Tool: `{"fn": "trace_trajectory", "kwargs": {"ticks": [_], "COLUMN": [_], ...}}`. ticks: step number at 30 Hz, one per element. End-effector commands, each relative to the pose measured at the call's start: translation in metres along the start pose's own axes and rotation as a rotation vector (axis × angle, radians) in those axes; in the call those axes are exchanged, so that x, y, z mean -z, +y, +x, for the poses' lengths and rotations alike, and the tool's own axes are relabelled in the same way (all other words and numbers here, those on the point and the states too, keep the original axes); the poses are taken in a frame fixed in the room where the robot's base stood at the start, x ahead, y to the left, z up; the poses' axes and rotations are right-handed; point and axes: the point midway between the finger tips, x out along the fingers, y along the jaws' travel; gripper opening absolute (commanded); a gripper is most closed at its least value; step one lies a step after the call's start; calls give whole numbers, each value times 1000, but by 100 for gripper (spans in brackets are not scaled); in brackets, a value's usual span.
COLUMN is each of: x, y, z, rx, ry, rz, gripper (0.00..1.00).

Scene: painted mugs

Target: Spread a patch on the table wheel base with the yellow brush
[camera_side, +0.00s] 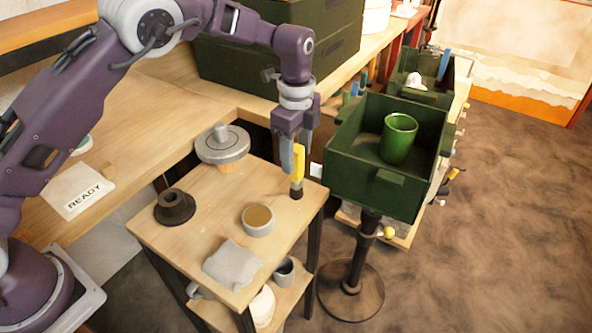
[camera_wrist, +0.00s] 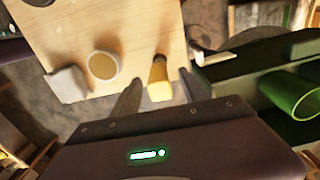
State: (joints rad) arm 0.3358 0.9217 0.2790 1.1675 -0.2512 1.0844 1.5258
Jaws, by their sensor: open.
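The yellow brush (camera_side: 298,162) stands upright, dark end down, near the right edge of the small wooden table (camera_side: 205,232). My gripper (camera_side: 293,165) points down at it, open, with a finger on either side. In the wrist view the brush (camera_wrist: 159,82) shows between my open fingers (camera_wrist: 160,98), apparently with gaps on both sides. A dark flanged cone (camera_side: 174,207), which looks like the table wheel base, stands at the table's left. A grey disc with a knob (camera_side: 222,145) sits on a wooden support at the back. A round pot of ochre-brown stuff (camera_side: 258,220) stands mid-table.
A grey cloth (camera_side: 232,262) lies at the table's front. A green crate (camera_side: 345,178) on a stand, with a green mug (camera_side: 398,137) in it, is close right of my gripper. A READY card (camera_side: 77,190) lies on the bench. The table's middle left is clear.

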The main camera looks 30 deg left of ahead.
Motion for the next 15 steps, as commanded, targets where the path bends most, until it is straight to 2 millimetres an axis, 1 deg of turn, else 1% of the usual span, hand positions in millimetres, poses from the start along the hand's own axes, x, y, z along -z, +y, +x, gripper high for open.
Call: {"fn": "trace_trajectory", "kwargs": {"ticks": [3, 6, 15], "x": [0, 0, 0], "y": [1, 0, 0], "z": [13, 18, 18], "rx": [-2, 0, 1], "ry": [-1, 0, 0], "rz": [0, 1, 0], "gripper": [52, 52, 52]}}
